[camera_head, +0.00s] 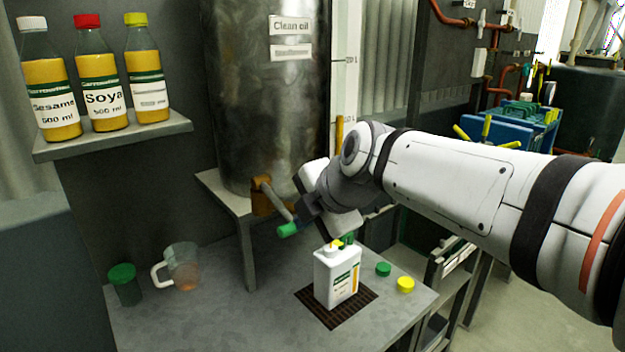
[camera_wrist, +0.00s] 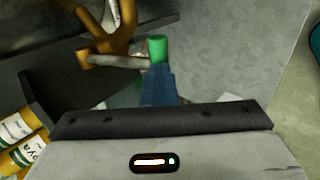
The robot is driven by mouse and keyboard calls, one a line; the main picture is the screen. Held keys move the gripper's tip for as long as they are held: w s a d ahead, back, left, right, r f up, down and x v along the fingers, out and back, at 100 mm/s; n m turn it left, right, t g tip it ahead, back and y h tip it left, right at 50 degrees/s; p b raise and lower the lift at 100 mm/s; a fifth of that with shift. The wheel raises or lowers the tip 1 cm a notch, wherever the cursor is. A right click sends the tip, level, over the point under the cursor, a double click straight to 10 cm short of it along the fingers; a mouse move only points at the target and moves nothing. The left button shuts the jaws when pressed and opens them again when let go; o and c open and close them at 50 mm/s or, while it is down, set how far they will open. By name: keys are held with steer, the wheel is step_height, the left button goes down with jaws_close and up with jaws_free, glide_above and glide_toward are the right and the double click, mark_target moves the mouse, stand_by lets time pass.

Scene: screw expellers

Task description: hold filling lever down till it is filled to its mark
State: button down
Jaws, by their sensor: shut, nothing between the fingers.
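The filling lever is a grey rod with a green grip (camera_head: 288,230) on a brass tap (camera_head: 262,195) at the foot of the clean oil tank (camera_head: 265,110). The lever slants down to the right. In the wrist view its green grip (camera_wrist: 157,47) lies just beyond the tips of my gripper (camera_wrist: 159,70). My gripper is shut and empty; whether it touches the grip cannot be told. A white bottle (camera_head: 330,278) with a green label and a yellow strip stands upright on a dark grate (camera_head: 312,304), below and right of the lever. My wrist partly hides the space above it.
A green cap (camera_head: 383,269) and a yellow cap (camera_head: 405,285) lie right of the bottle. Oil bottles (camera_head: 102,85) stand on a shelf (camera_head: 115,138) upper left.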

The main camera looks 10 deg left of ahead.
steer(key=shift+s+f, duration=0.1)
steer(key=shift+f, duration=0.15)
steer(key=p+v, duration=0.1)
steer(key=v, duration=1.3)
steer(key=shift+w+a+r, duration=0.15)
steer(key=shift+w+r, duration=0.1)
steer(key=shift+r, duration=0.2)
steer(key=s+d+f+m+g+h+p, duration=0.1)
steer(key=s+d+f+m+h+p, duration=0.2)
steer(key=d+f+m+p, duration=0.3)
steer(key=s+d+f+m+g+h+p, duration=0.2)
steer(key=s+d+f+m+p, duration=0.3)
steer(key=m, duration=1.6)
steer(key=d+f+h+p, duration=0.1)
steer(key=d+f, duration=0.2)
steer(key=d, duration=0.4)
steer(key=shift+f+m, duration=0.3)
steer(key=shift+f, duration=0.05)
